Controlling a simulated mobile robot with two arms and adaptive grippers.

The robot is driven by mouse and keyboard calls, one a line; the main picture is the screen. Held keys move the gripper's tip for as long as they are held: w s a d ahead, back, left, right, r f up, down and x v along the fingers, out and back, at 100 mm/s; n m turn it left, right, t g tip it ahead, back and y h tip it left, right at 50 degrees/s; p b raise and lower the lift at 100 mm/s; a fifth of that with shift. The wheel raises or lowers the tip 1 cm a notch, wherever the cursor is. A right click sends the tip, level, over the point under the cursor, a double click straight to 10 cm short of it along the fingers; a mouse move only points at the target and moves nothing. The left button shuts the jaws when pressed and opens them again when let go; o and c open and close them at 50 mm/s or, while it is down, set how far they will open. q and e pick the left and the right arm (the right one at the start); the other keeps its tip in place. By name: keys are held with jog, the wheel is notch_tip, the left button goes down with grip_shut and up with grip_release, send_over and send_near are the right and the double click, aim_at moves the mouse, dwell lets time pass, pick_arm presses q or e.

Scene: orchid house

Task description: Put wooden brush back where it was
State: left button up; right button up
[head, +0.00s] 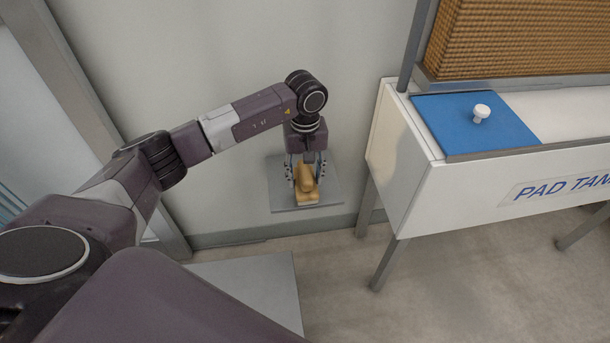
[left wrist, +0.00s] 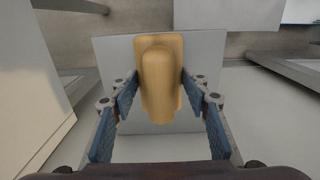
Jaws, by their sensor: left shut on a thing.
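The wooden brush (head: 306,181) is tan, with a raised rounded handle along its top. My left gripper (head: 305,174) points down and is shut on it. In the left wrist view the brush (left wrist: 160,80) lies between the two blue finger pads of my left gripper (left wrist: 154,92). Below it is a grey wall shelf (head: 278,197), whose plate also shows in the left wrist view (left wrist: 112,58). I cannot tell whether the brush touches the plate or is just above it. My right gripper is not in view.
To the right stands a white tank on metal legs, labelled "PAD TAN..." (head: 545,190). On it are a blue lid (head: 455,122) with a white knob (head: 481,113) and a brown woven pad (head: 520,38). A pale wall (head: 230,60) is behind the shelf.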

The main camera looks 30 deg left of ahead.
pick_arm(q)
jog(key=shift+f, duration=0.15)
jog(key=o, duration=1.1)
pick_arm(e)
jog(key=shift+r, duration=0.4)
pick_arm(q)
notch_tip(320, 180, up, 12)
jog(key=shift+r+p, duration=0.15)
jog(key=shift+p, duration=0.65)
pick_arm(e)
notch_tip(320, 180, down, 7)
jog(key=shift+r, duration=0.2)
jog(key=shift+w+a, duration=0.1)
